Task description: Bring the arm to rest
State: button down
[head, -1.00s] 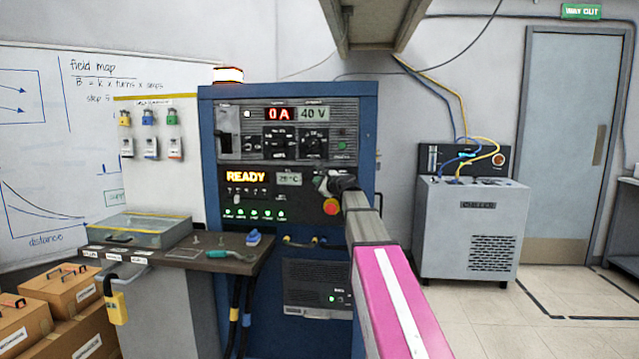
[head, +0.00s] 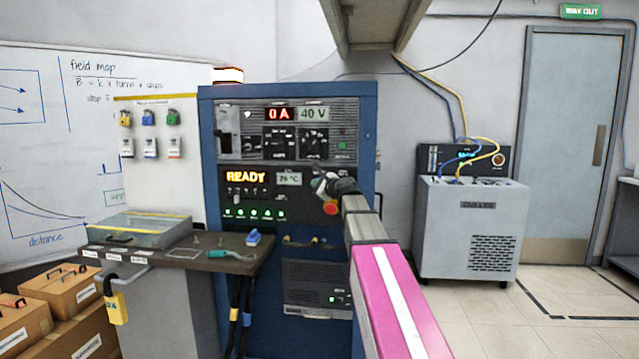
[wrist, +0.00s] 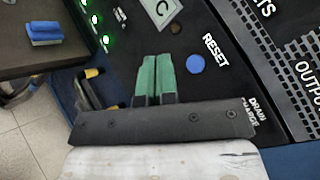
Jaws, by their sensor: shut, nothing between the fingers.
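In the wrist view the two green fingers (wrist: 154,76) lie side by side, shut and empty. They point at the black panel, left of a blue button (wrist: 195,64) marked RESET. I cannot tell whether the fingertips touch the panel.
The displays read 0 A, 40 V and READY. A dark shelf (head: 215,262) with a blue-handled item (head: 253,238) and a clear box (head: 140,231) juts out at left. An overhead shelf (head: 375,25) hangs above. A grey chiller (head: 470,235) stands right; floor beside it is clear.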

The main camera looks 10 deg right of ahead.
jog(key=s+a+f+n+g+h, duration=0.15)
jog(key=s+f+n+g, duration=0.4)
jog(key=f, duration=0.95)
jog(key=s+a+f+n+g+h, duration=0.1)
jog(key=s+a+f+n+g, duration=0.15)
jog(key=s+f+n, duration=0.95)
jog(key=s+d+f+n+g+h, duration=0.1)
jog(key=s+d+f+g+h, duration=0.1)
jog(key=s+f, duration=0.7)
jog(key=s+d+f+n+g+h, duration=0.2)
jog(key=s+f+g, duration=0.3)
jog(key=s+f, duration=0.3)
notch_tip(320, 180, down, 5)
jog(key=shift+s+d+r+h, duration=0.15)
jog(key=shift+s+d+h, duration=0.15)
jog(key=shift+h, duration=0.45)
